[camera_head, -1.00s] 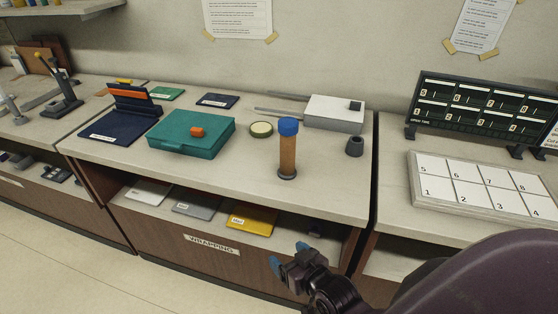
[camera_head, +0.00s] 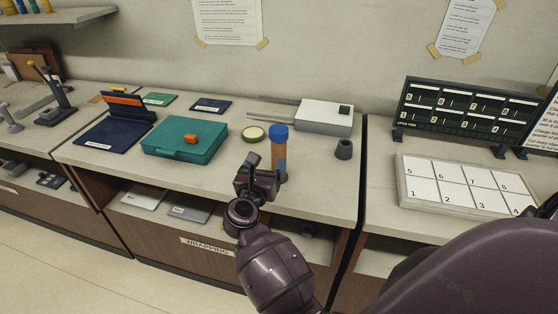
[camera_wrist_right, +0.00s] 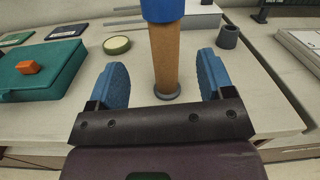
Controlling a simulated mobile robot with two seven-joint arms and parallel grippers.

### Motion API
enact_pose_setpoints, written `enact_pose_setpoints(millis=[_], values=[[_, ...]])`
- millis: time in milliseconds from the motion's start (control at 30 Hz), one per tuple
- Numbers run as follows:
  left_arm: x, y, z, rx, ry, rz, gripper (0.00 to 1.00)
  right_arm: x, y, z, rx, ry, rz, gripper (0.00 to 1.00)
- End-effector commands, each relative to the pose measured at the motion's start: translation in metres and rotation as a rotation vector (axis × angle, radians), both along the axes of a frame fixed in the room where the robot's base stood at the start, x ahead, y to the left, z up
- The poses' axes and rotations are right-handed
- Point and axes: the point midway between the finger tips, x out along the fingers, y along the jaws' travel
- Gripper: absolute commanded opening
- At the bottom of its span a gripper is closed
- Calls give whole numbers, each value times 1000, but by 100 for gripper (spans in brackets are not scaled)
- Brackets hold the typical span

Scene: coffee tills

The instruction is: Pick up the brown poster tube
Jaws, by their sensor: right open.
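The brown poster tube (camera_head: 278,152) stands upright on the counter, with a blue cap on top and a dark ring at its foot. In the right wrist view the tube (camera_wrist_right: 165,60) rises beyond and between the two blue finger pads, its cap cut off by the top edge. My right gripper (camera_head: 266,166) is open and empty, just in front of the tube and partly covering it in the head view. In the right wrist view the open fingers (camera_wrist_right: 162,82) show a gap on each side of the tube. My left gripper is not in view.
A teal case (camera_head: 184,140) with an orange block stands left of the tube. A round tin (camera_head: 253,133) is close behind it. A white box (camera_head: 324,118) and a dark grey cup (camera_head: 344,149) are behind and right. A numbered board (camera_head: 464,184) lies on the right counter.

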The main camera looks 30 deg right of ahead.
Motion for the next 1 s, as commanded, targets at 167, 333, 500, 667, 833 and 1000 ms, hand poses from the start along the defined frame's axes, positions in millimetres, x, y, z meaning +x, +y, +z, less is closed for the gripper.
enact_pose_setpoints(millis=[167, 333, 500, 667, 833, 1000], values=[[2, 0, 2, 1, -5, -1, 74, -3, -7, -10, 112, -53, -45, 74], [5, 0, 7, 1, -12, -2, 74, 9, -25, -9, 115, -56, -48, 74], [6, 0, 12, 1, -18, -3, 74, 23, -43, -10, 114, -55, -46, 74], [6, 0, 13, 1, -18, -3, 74, 29, -50, -11, 115, -54, -45, 74], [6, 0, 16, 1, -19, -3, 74, 40, -61, -11, 112, -54, -46, 74], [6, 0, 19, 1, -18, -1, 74, 56, -77, -12, 112, -54, -46, 74]])
